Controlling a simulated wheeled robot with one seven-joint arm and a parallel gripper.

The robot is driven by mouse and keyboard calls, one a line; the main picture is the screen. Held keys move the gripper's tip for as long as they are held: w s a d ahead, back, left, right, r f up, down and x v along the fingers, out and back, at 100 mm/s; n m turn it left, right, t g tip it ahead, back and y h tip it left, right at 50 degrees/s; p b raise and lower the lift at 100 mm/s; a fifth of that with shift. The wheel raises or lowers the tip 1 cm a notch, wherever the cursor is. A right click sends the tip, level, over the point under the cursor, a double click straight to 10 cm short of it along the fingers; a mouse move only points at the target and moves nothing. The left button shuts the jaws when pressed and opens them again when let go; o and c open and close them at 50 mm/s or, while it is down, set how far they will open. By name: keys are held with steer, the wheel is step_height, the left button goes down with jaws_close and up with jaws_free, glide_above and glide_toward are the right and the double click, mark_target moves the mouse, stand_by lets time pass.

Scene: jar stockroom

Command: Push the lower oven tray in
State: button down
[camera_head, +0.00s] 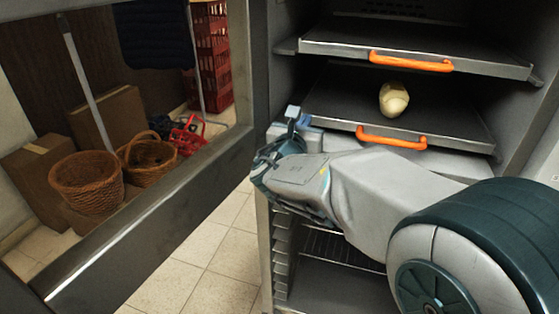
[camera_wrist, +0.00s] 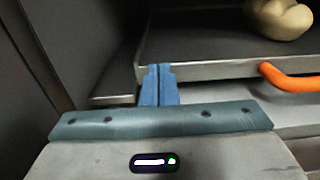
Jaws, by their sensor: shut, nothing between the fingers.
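The lower oven tray (camera_head: 330,92) is a dark flat tray with an orange handle (camera_head: 391,137) on its front edge. A pale, rounded bread-like lump (camera_head: 394,99) lies on it. My gripper (camera_head: 292,112) is at the tray's front left corner, with its fingers shut and nothing between them. In the wrist view, the closed blue fingertips (camera_wrist: 159,68) overlap the left end of the tray's front edge (camera_wrist: 205,69), left of the handle (camera_wrist: 290,82). I cannot tell whether they touch it. My arm hides part of the area below the tray.
An upper tray (camera_head: 480,64) with its own orange handle (camera_head: 411,62) sits above. Wire racks (camera_head: 330,243) show below. The oven's open door (camera_head: 150,225) stands at left, with wicker baskets (camera_head: 87,182), cardboard boxes and red crates (camera_head: 210,55) seen through its window.

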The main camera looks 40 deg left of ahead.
steer(key=v, duration=1.3)
steer(key=shift+s+f, duration=0.2)
steer(key=shift+s, duration=0.3)
steer(key=w+d+r+m+g+h+p, duration=0.1)
steer(key=w+d+m+g+h+p, duration=0.45)
steer(key=d, duration=0.95)
steer(key=w+d+r+m+h+p, duration=0.25)
steer(key=w+d+m+h, duration=0.3)
steer(key=d+m, duration=0.75)
steer(key=s+d+m+g+h+p, duration=0.1)
steer(key=s+d+m+g+p, duration=0.2)
steer(key=d, duration=0.4)
steer(key=s+d+m+g+p, duration=0.2)
steer(key=s+d+m, duration=0.15)
steer(key=d, duration=0.35)
steer(key=s+d+r+m+g+y+p, duration=0.2)
steer(key=s+d+m+y+p, duration=0.3)
steer(key=m, duration=1)
steer(key=s+g+p, duration=0.1)
steer(key=s, duration=0.2)
steer(key=shift+s+d+r+m, duration=0.15)
steer(key=shift+s+d+m, duration=0.15)
steer(key=shift+s+d, duration=0.05)
